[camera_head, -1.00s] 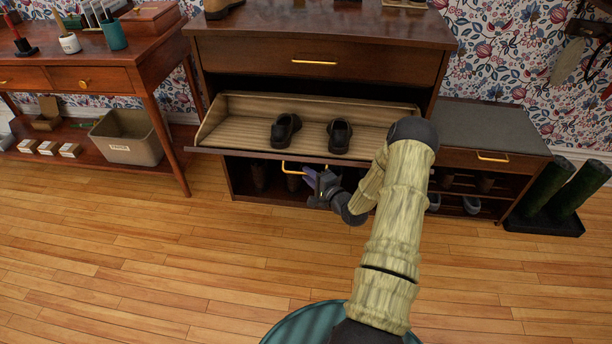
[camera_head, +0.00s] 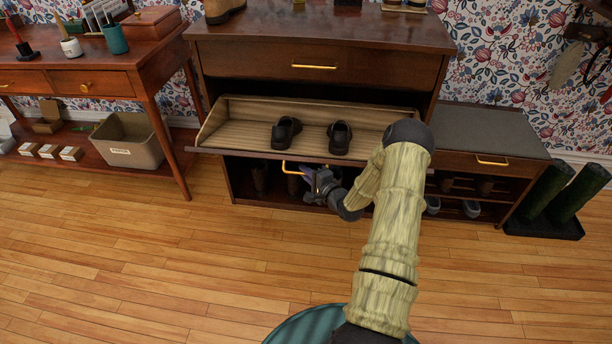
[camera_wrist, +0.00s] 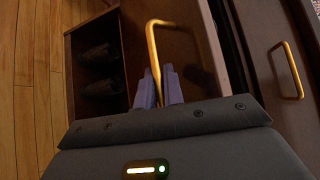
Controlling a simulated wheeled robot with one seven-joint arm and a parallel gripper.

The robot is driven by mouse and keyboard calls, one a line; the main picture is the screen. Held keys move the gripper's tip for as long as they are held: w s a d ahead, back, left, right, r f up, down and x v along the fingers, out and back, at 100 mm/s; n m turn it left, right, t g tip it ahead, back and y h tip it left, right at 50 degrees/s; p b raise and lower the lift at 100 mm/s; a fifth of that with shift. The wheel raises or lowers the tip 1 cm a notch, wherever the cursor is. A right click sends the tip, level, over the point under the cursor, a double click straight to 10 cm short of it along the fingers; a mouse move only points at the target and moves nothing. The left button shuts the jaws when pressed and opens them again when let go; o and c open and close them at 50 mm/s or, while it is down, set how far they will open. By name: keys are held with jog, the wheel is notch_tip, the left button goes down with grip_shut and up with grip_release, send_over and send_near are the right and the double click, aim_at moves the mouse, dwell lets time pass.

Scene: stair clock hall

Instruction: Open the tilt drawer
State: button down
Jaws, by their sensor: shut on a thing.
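The tilt drawer (camera_head: 240,138) of the dark wooden cabinet is tipped outward, showing a ribbed wooden inside with a pair of dark shoes (camera_head: 286,132) on it. Its brass handle (camera_head: 291,170) hangs at the lower edge of the tilted front. My gripper (camera_head: 318,181) is at the right part of this handle. In the wrist view the purple-grey fingers (camera_wrist: 160,88) are shut on one end of the brass handle (camera_wrist: 152,45). The drawer front's outer face is mostly hidden in the head view.
A closed upper drawer with a brass handle (camera_head: 314,67) is above. Open shelving with dark footwear (camera_head: 260,178) lies below. A low bench (camera_head: 480,130) and green boots (camera_head: 575,192) stand right; a side table (camera_head: 110,80) stands left. The floor in front is clear.

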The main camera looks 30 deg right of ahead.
aim_at(308, 160)
jog(key=w+r, duration=0.1)
jog(key=d+r+p, duration=0.1)
jog(key=r, duration=0.1)
jog(key=shift+w+d, duration=0.1)
jog(key=shift+w, duration=0.25)
jog(key=shift+w+d+r+p, duration=0.2)
jog(key=shift+w+r+p, duration=0.05)
jog(key=shift+w+p, duration=0.05)
jog(key=c, duration=1.8)
grip_release()
jog(key=shift+s, duration=0.1)
jog(key=p+v, duration=0.3)
jog(key=v, duration=1.4)
jog(key=shift+s+a+f, duration=0.1)
jog(key=shift+s+f, duration=0.1)
